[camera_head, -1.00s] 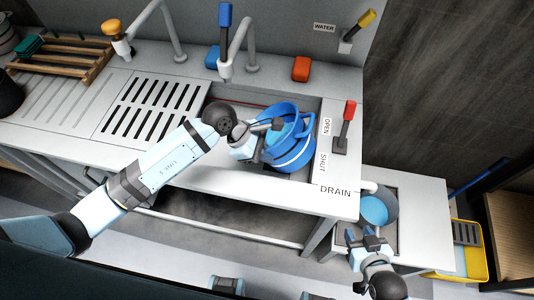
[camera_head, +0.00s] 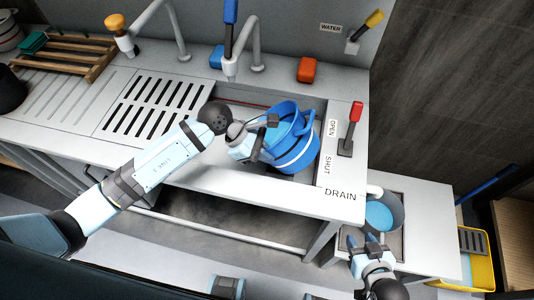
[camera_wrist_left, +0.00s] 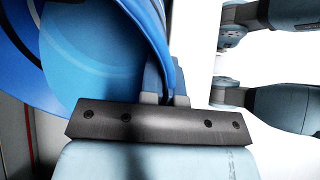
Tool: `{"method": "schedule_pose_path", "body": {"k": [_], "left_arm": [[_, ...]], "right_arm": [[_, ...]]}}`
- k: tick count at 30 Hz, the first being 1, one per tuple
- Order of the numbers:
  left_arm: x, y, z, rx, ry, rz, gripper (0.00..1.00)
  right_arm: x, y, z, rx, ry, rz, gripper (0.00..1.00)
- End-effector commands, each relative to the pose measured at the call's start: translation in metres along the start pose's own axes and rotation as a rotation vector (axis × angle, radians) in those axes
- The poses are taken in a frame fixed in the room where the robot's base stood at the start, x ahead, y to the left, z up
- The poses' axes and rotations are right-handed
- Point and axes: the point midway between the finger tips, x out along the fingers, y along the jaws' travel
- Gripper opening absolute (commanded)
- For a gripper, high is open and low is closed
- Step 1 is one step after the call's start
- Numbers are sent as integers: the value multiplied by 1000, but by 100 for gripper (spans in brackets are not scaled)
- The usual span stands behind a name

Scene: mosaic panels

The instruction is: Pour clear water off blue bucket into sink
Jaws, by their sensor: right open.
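The blue bucket (camera_head: 295,155) with a white band is inside the sink basin (camera_head: 230,95) at its right end, tilted with its opening toward the upper left. Light-blue liquid shows inside it, also in the left wrist view (camera_wrist_left: 90,55). My left gripper (camera_head: 268,138) is at the bucket's left side; in the left wrist view its fingers (camera_wrist_left: 165,80) are closed around the bucket's rim. The fingertips are partly hidden by the bucket. My right gripper (camera_head: 369,242) is open and empty, low at the right, below a grey container.
A red drain lever (camera_head: 355,112) stands right of the sink beside OPEN and SHUT labels. A grey container (camera_head: 383,212) with blue liquid is under a pipe on the lower counter. Faucets (camera_head: 230,65) stand behind the sink. A yellow bin (camera_head: 478,270) is at the far right.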

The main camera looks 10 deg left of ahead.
Motion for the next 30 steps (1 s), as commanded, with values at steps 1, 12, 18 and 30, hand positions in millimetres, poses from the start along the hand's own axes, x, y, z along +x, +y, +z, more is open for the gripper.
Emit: {"method": "schedule_pose_path", "body": {"k": [1, 12, 18, 30], "left_arm": [[-1, 1, 0, 3, -6, 4, 0], [-2, 1, -2, -1, -42, 4, 0], [-4, 2, -1, -4, -66, 4, 0], [-8, 2, -1, -8, -112, 3, 0]], "right_arm": [[1, 0, 2, 0, 0, 0, 43], [6, 2, 8, -1, 1, 3, 43], [8, 2, 12, -1, 0, 3, 43], [13, 2, 20, 0, -1, 2, 43]]}}
